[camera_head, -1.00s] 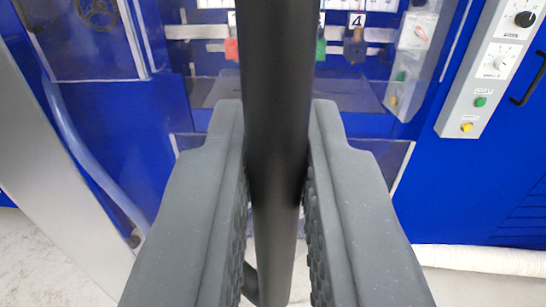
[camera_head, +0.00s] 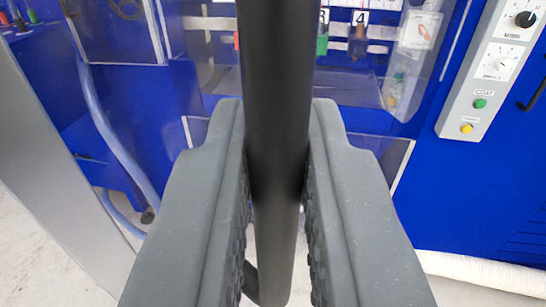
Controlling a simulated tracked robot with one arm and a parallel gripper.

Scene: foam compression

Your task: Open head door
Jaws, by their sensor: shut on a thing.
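My gripper (camera_head: 276,180) fills the middle of the view, its two grey ridged fingers shut on a black vertical bar handle (camera_head: 277,75). The handle runs from the top edge down to a bent lower end between the fingers. A clear transparent door panel (camera_head: 398,160) with a pale edge shows behind the fingers, in front of the blue machine. The handle hides the middle of the machine, and I cannot see clearly where it joins the panel.
A grey control panel (camera_head: 492,70) with dials and green and yellow buttons is at the right on the blue machine (camera_head: 460,190). A grey slanted post (camera_head: 60,190) and a pale blue hose (camera_head: 118,150) are at the left. A white roll (camera_head: 480,272) lies on the floor at lower right.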

